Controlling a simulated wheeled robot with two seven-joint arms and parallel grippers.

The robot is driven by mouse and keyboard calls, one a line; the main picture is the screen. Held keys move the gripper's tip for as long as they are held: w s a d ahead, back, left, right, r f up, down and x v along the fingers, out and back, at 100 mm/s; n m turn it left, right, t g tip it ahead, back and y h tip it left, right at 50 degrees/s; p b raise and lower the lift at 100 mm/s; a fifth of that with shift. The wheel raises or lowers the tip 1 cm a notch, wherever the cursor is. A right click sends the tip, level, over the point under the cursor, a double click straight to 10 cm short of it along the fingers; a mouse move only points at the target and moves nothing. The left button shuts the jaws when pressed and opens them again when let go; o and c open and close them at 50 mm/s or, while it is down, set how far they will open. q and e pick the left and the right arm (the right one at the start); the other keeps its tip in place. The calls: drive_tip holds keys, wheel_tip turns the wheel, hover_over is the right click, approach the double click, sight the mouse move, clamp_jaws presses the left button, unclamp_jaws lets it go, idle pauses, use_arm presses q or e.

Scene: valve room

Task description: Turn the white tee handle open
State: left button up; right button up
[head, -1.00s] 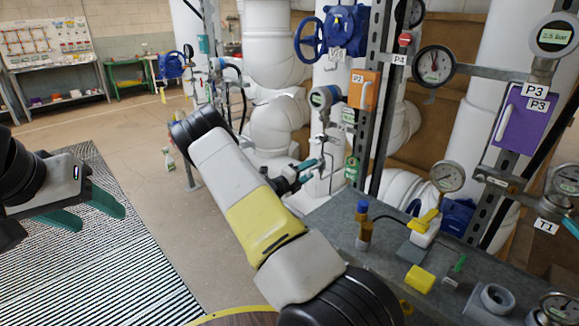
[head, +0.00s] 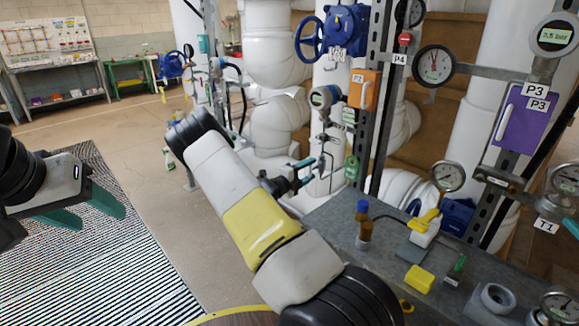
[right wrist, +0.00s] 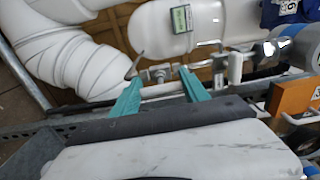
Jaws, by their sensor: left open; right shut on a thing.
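My right gripper (head: 314,170) reaches in among the pipes beyond the bench in the head view. In the right wrist view its two teal fingers (right wrist: 160,78) stand apart. A small light metal piece (right wrist: 160,73), apparently the tee handle, lies between the fingertips and is gripped there. Its ends and the fitting behind it are partly hidden by the fingers. In the head view the handle is too small and covered to make out. My left gripper (head: 95,208) is open and empty at the left, over the striped mat, far from the pipes.
A grey bench (head: 345,215) at the right holds a blue-capped bottle (head: 364,222), a yellow block (head: 419,279) and small fittings. An orange box (head: 364,90), gauges and a metal post (head: 377,100) stand close to my right gripper.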

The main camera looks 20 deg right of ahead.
drive_tip(key=o, duration=1.4)
drive_tip(key=v, duration=0.8)
drive_tip(key=s+a+r+m+g+y, duration=0.1)
drive_tip(key=s+r+m+g+y, duration=0.3)
drive_tip(key=s+m, duration=0.55)
drive_tip(key=s+a+r+m+g+y, duration=0.1)
drive_tip(key=s+r+m+g+y, duration=0.3)
drive_tip(key=s+m, duration=0.55)
drive_tip(key=s+a+r+m+t+y, duration=0.2)
drive_tip(key=s+a+r+m+y, duration=0.1)
drive_tip(key=m, duration=0.4)
drive_tip(key=s+a+r+m+t+y, duration=0.3)
drive_tip(key=s+a+r+m+y, duration=0.1)
drive_tip(key=s+a+r+m, duration=0.2)
drive_tip(key=s+a+r+m+t+y, duration=0.2)
drive_tip(key=s+a+r+m+y, duration=0.1)
drive_tip(key=a+r+m, duration=0.4)
drive_tip(key=shift+s+a+r+m+y, duration=0.1)
drive_tip(key=shift+s+a+m+y, duration=0.15)
drive_tip(key=shift+s, duration=0.15)
drive_tip(key=shift+s+a+m+y, duration=0.15)
drive_tip(key=shift+s+m, duration=0.1)
drive_tip(key=shift+s, duration=0.2)
